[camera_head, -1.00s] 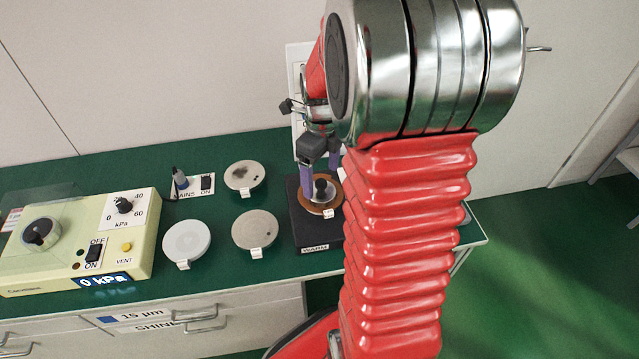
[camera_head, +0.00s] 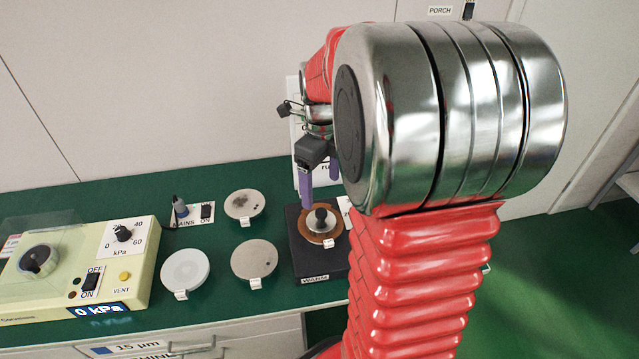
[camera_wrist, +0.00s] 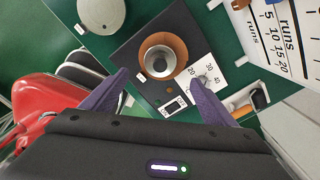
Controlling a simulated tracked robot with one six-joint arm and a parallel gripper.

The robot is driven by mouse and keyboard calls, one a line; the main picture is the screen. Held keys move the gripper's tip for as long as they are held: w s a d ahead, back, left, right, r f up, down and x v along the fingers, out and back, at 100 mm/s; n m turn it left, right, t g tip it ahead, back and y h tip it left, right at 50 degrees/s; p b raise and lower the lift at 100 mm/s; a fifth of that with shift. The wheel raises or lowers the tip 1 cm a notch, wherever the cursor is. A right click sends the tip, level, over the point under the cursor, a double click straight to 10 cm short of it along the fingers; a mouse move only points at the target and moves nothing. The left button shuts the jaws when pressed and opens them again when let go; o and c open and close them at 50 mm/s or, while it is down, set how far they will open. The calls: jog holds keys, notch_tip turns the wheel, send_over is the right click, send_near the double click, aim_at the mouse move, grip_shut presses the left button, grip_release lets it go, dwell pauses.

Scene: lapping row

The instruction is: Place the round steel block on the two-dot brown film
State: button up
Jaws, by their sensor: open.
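The round steel block (camera_head: 316,226), with a black knob on top, rests on a brown round film (camera_head: 312,237) on the dark WARM plate (camera_head: 296,257). In the wrist view, the block (camera_wrist: 153,55) sits inside a visible brown rim (camera_wrist: 178,50). The film has a small white tab whose dots I cannot make out. My gripper (camera_head: 321,192) is open and empty, its purple fingers above the block. In the wrist view, my gripper (camera_wrist: 158,80) has one finger on each side, apart from the block.
Three pale discs lie left of the plate: a smudged one (camera_head: 244,205), a white one (camera_head: 185,271) and a beige one (camera_head: 254,260). A cream control box (camera_head: 125,270) reading 0 kPa stands at far left. A runs chart (camera_wrist: 275,40) is near the plate.

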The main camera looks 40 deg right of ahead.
jog(key=shift+a, duration=0.1)
jog(key=s+a+r+n+t, duration=0.2)
jog(key=s+a+r+n, duration=0.2)
jog(key=a+n, duration=0.6)
jog(key=s+a+r+n+t, duration=0.3)
jog(key=s+a+n, duration=0.5)
jog(key=n, duration=1.4)
jog(key=shift+s+a+r+t, duration=0.3)
jog(key=shift+a+r, duration=0.3)
jog(key=shift+a, duration=0.75)
jog(key=shift+c, duration=0.2)
